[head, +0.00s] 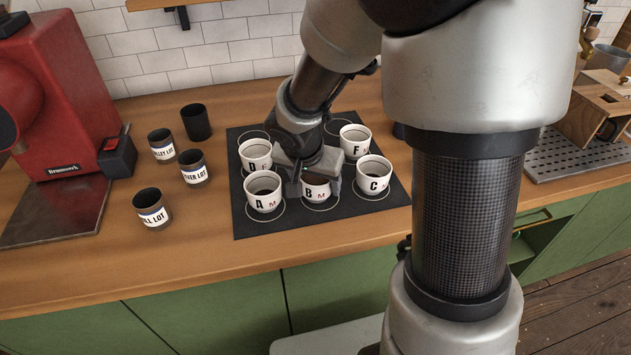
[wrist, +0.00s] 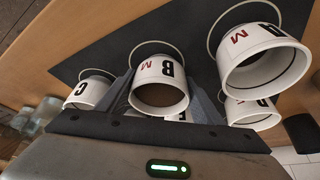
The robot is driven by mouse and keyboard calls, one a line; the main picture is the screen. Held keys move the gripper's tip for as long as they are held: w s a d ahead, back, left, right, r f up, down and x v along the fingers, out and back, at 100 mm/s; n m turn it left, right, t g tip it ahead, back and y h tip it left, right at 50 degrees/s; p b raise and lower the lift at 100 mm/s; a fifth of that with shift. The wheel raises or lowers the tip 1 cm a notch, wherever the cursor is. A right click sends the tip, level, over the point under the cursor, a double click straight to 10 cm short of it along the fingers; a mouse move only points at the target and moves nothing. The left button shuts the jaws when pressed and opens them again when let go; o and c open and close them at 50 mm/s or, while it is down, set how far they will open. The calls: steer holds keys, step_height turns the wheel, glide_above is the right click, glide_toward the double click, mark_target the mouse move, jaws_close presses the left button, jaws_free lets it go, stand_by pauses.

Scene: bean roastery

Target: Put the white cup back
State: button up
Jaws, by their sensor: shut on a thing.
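The white cup B (head: 316,188) stands upright at the front middle of the black mat (head: 243,222), over a printed ring. My gripper (head: 314,183) is shut on it from above, one finger on each side. In the wrist view cup B (wrist: 160,88) sits between the fingers (wrist: 163,97). I cannot tell whether its base touches the mat. White cup A (head: 264,191) is to its left and white cup C (head: 373,178) to its right. White cups D (head: 256,153) and F (head: 355,140) stand behind. Another cup (wrist: 182,117) is mostly hidden behind cup B.
Several dark labelled tins (head: 152,208) stand left of the mat, by a red machine (head: 62,100). A drip tray (head: 570,158) and a wooden box (head: 598,112) are at the right. Cups A and C stand close beside my fingers. The counter front (head: 200,260) is clear.

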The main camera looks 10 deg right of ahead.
steer(key=shift+r, duration=0.1)
steer(key=o, duration=1.5)
steer(key=shift+c, duration=0.2)
